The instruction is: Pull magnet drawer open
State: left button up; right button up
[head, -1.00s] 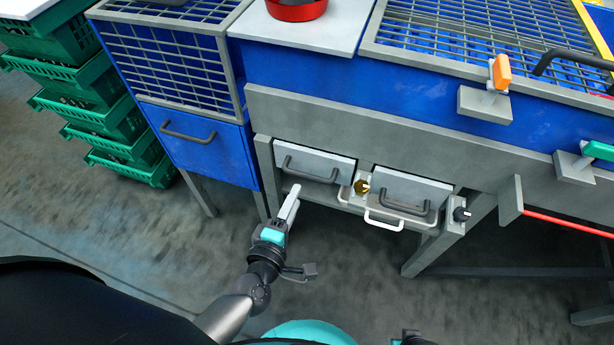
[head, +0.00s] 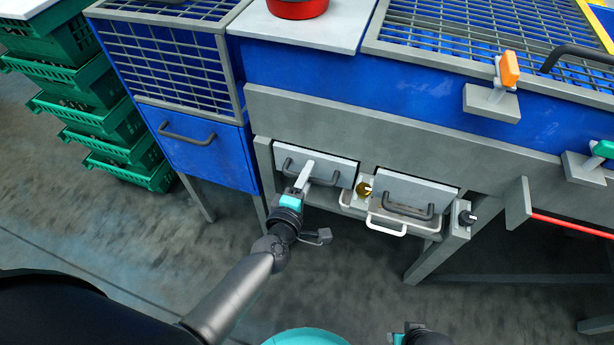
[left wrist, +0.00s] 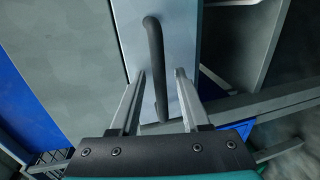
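Two grey drawer fronts with dark bar handles sit side by side under the blue machine. The frames do not show which is the magnet drawer. The left drawer (head: 343,163) has its handle (head: 287,167) partly behind my left gripper (head: 307,166). In the left wrist view, the two fingers (left wrist: 160,72) are apart, one on each side of the dark handle (left wrist: 155,50); I see no grip on it. The right drawer (head: 415,190) has its own handle (head: 408,211). Both drawers look shut. Of my right gripper, only a part shows at the bottom edge; its fingers are unclear.
A white handle (head: 386,229) sticks out below the right drawer. A brass knob (head: 364,189) is between the drawers, and a black knob (head: 467,217) is at the right. Green crates (head: 107,118) stack at the left. The floor in front is clear.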

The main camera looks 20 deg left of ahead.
pick_arm(q)
grip_shut()
dwell(1.2)
